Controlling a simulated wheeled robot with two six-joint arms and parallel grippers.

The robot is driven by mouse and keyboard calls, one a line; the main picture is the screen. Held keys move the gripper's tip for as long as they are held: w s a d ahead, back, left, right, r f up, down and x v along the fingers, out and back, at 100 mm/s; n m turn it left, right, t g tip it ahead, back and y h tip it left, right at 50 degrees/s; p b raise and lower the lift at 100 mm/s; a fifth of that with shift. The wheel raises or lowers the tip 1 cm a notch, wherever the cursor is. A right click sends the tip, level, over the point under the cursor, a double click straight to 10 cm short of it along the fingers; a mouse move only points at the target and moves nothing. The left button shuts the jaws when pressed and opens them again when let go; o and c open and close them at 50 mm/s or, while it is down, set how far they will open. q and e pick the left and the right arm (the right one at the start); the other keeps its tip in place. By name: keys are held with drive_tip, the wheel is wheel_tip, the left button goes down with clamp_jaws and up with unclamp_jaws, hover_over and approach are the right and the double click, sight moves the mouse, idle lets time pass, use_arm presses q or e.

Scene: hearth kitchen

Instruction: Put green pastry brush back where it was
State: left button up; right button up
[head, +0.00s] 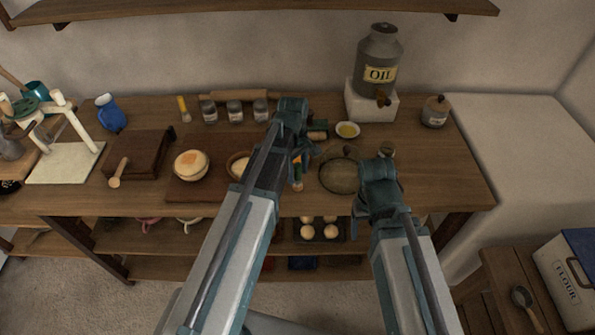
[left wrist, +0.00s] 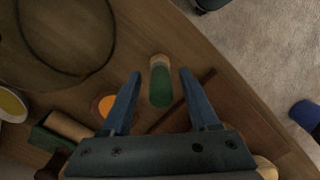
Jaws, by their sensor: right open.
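A green item with a pale tan end, which looks like the green pastry brush (left wrist: 161,84), is between the fingers of my left gripper (left wrist: 160,74) in the left wrist view. The fingers are apart, with gaps on both sides. In the head view my left gripper (head: 301,163) points down over the table, right of the cutting board; the brush (head: 298,186) is mostly hidden there. My right gripper (head: 364,206) is partly hidden by its own wrist near the table's front edge. A yellow brush (head: 184,109) stands at the back left.
A round greenish dish (head: 339,176) lies between the arms. An oil saucer (head: 347,130), a green-and-tan item (head: 318,129), spice jars (head: 234,111) and a rolling pin (head: 234,96) are behind. Bowls (head: 191,165) stand left on the board. The right table end is fairly clear.

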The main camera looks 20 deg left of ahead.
use_arm(q)
wheel_tip(320, 180, up, 12)
drive_tip(key=p, duration=1.2)
drive_tip(key=s+d+m+y, duration=0.2)
drive_tip(key=s+d+m, duration=0.8)
drive_tip(key=s+m, duration=0.4)
drive_tip(key=shift+s+d+r+m, duration=0.2)
drive_tip(key=shift+d+m, duration=0.1)
drive_tip(key=shift+m, duration=0.7)
drive_tip(key=shift+f, duration=0.1)
wheel_tip(320, 180, down, 4)
drive_tip(key=b, duration=0.4)
drive_tip(key=shift+f, duration=0.1)
